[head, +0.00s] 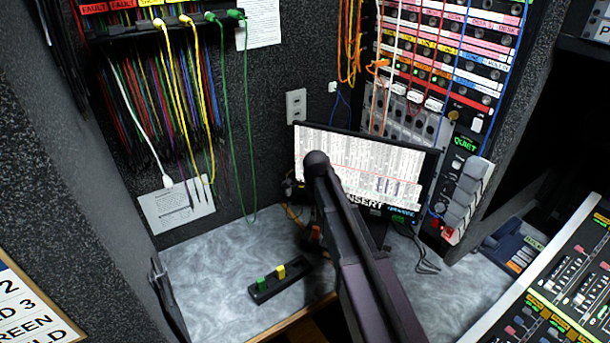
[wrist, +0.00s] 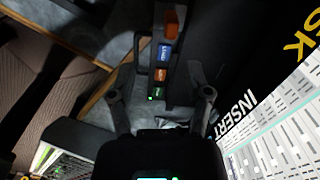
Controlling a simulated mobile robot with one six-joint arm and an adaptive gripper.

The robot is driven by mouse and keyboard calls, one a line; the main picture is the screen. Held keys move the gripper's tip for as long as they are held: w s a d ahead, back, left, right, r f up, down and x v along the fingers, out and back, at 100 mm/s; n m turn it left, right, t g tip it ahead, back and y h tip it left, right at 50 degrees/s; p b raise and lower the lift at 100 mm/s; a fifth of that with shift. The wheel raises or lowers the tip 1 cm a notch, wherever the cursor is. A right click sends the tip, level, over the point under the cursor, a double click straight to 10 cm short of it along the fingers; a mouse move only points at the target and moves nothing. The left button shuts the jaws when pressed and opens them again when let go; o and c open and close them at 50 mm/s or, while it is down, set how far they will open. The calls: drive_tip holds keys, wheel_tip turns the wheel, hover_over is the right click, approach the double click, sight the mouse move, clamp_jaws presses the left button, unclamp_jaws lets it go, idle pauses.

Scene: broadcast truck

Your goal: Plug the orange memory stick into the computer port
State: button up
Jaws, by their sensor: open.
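In the wrist view, an upright-looking orange piece (wrist: 171,22), probably the orange memory stick, is at the far end of a dark strip (wrist: 182,70). Whether it is seated in a port cannot be told. Smaller blue, orange and green labels or pieces line the strip. An orange piece (head: 315,233) also shows in the head view, just left of my arm, in front of the monitor. My gripper (wrist: 160,95) is open, its fingers apart on either side of the strip's near end, with nothing visibly held. In the head view my arm hides the gripper.
A black holder (head: 294,283) with a green stick (head: 262,283) and a yellow stick (head: 280,271) lies on the grey desk (head: 210,270). The monitor (head: 408,178) stands behind my arm. Cables lie right of it, and a mixing console (head: 570,290) is at right.

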drive_tip(key=s+a+r+n+p, duration=0.1)
drive_tip(key=s+r+n+p, duration=0.3)
drive_tip(key=r+p, duration=0.4)
drive_tip(key=s+a+r+n+p, duration=0.1)
drive_tip(key=s+r+n+p, duration=0.3)
drive_tip(key=r+n+p, duration=0.3)
wheel_tip(320, 180, up, 3)
drive_tip(key=shift+a+f+p, duration=0.1)
drive_tip(key=shift+a+p, duration=0.3)
drive_tip(key=shift+p, duration=0.75)
idle(0.5)
drive_tip(key=s+d+f+n+b, duration=0.1)
drive_tip(key=s+d+n, duration=0.3)
drive_tip(key=d, duration=0.5)
drive_tip(key=s+d+f+n+b, duration=0.1)
drive_tip(key=s+d+n, duration=0.4)
drive_tip(key=s+d, duration=0.2)
drive_tip(key=shift+s+d+f+b, duration=0.15)
drive_tip(key=shift+d+f+b, duration=0.25)
drive_tip(key=shift+d, duration=0.85)
idle(0.5)
